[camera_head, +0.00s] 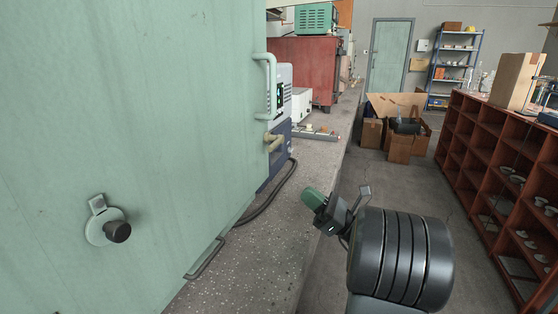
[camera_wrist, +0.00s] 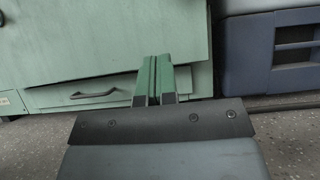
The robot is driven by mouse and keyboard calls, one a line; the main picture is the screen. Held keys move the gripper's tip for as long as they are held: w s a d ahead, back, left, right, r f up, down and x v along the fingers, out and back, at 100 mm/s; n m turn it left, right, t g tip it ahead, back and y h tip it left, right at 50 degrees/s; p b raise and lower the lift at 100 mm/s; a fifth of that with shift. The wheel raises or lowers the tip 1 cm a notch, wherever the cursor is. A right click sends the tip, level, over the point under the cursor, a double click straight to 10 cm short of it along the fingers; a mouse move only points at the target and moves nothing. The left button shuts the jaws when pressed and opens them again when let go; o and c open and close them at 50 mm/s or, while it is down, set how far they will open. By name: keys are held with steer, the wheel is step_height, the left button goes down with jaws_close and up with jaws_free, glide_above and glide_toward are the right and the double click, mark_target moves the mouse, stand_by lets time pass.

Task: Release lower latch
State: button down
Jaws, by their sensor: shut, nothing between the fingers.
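A large pale green cabinet (camera_head: 150,120) fills the left of the head view. A black knob on a round plate with a small tab (camera_head: 108,226) sits lower left. I cannot tell for sure which fitting is the lower latch. My gripper (camera_head: 312,198) is over the bench's front edge, right of the cabinet and apart from it. Its green fingers (camera_wrist: 154,80) are shut and empty in the wrist view, pointing at the cabinet's lower part.
A low bar handle (camera_head: 205,258) is at the cabinet's bottom; it also shows in the wrist view (camera_wrist: 92,94). A blue-grey machine (camera_head: 279,160) stands beside the cabinet, with a black cable on the bench (camera_head: 265,255). Cardboard boxes (camera_head: 398,125) and a red-brown shelf (camera_head: 475,150) stand beyond.

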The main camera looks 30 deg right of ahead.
steer(key=s+d+r+b+x, duration=0.1)
steer(key=r+b+x, duration=0.1)
steer(key=x, duration=0.9)
steer(key=shift+a+r, duration=0.2)
steer(key=shift+r, duration=0.2)
